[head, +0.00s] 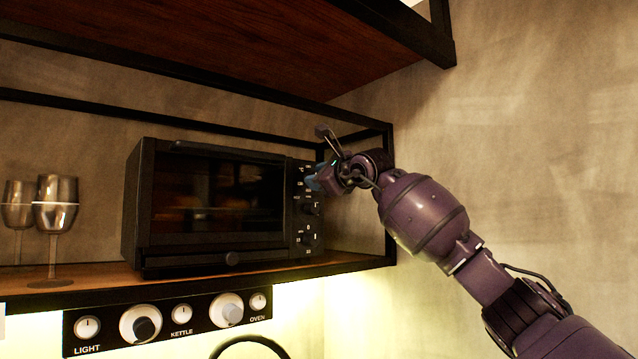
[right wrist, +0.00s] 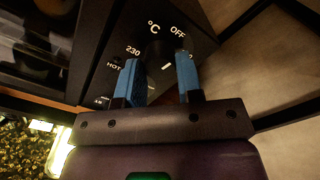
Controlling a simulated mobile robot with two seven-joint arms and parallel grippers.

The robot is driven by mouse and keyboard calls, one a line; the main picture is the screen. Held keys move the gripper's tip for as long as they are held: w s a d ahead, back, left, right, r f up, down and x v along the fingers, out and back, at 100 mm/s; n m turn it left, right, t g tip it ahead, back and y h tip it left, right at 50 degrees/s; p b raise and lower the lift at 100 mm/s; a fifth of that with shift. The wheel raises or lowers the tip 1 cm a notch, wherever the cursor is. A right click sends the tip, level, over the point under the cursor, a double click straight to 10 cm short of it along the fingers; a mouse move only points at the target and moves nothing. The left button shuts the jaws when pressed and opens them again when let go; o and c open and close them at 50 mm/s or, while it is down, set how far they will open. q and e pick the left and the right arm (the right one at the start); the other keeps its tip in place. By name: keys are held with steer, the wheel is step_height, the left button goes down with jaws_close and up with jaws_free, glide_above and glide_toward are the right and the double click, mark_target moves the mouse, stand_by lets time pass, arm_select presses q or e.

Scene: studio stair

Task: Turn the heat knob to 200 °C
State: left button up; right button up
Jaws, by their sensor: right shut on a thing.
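The black toaster oven (head: 212,200) stands on a wooden shelf, its control panel along the right side of its front. My right gripper (head: 322,178) is at the top of that panel and hides the upper knob in the head view. In the right wrist view the black heat knob (right wrist: 157,50) sits between the blue finger pads of my right gripper (right wrist: 158,66), which is shut on it. A short white mark shows on the knob. White labels °C, OFF, 230 and HOT surround it; the right pad partly hides another label. My left gripper is out of view.
Lower oven knobs (head: 311,208) lie just below my right gripper. Two metal goblets (head: 54,214) stand left of the oven. A black shelf frame (head: 389,200) rises close on the right. Another wooden shelf (head: 260,40) hangs above; a switch panel (head: 68,335) runs below.

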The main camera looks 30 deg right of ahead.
steer(key=shift+m+b, duration=3.5)
steer(key=shift+m, duration=13.3)
steer(key=o, duration=0.9)
steer(key=shift+s, duration=0.15)
